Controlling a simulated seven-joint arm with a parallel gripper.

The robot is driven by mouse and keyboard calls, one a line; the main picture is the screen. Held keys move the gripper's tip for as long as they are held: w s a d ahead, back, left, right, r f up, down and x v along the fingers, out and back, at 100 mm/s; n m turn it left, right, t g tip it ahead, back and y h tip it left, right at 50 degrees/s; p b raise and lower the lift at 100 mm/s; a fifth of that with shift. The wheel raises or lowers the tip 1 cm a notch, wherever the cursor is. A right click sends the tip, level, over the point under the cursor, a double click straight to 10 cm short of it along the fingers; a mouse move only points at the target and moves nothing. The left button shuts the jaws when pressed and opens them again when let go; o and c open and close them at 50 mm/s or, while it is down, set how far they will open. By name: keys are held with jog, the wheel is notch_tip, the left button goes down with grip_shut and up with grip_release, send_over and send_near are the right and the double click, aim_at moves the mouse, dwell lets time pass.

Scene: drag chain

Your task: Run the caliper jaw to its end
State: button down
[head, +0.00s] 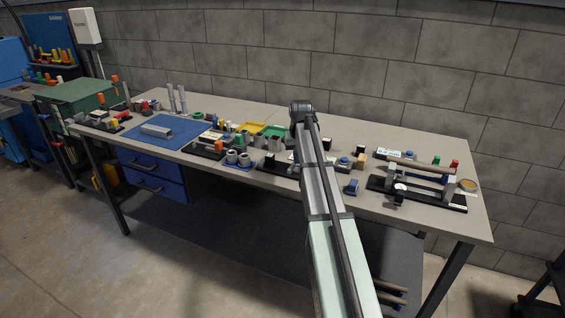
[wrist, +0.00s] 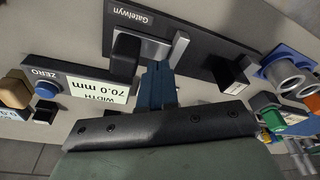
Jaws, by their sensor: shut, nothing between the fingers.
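The caliper's black base (wrist: 205,47), marked "Gatelwyn", crosses the upper part of the wrist view. Metal jaw pieces (wrist: 181,48) and a rounded black block (wrist: 125,52) stand on it; I cannot tell surely which is the moving jaw. A display panel (wrist: 112,95) reads "WIDTH 70.0 mm", upside down. My gripper (wrist: 157,72) is shut and empty, its blue-grey fingers just beside the black block and metal pieces. I cannot tell whether they touch. In the head view the caliper base (head: 270,167) is partly hidden behind my arm, and my fingertips are hidden.
A blue ZERO button (wrist: 46,90) is left of the display. A small black block (wrist: 235,75) stands at the base's right end. In the head view, a fixture with a bar (head: 418,190) stands right of my arm.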

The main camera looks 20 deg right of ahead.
notch_tip(320, 180, up, 8)
dwell(1.2)
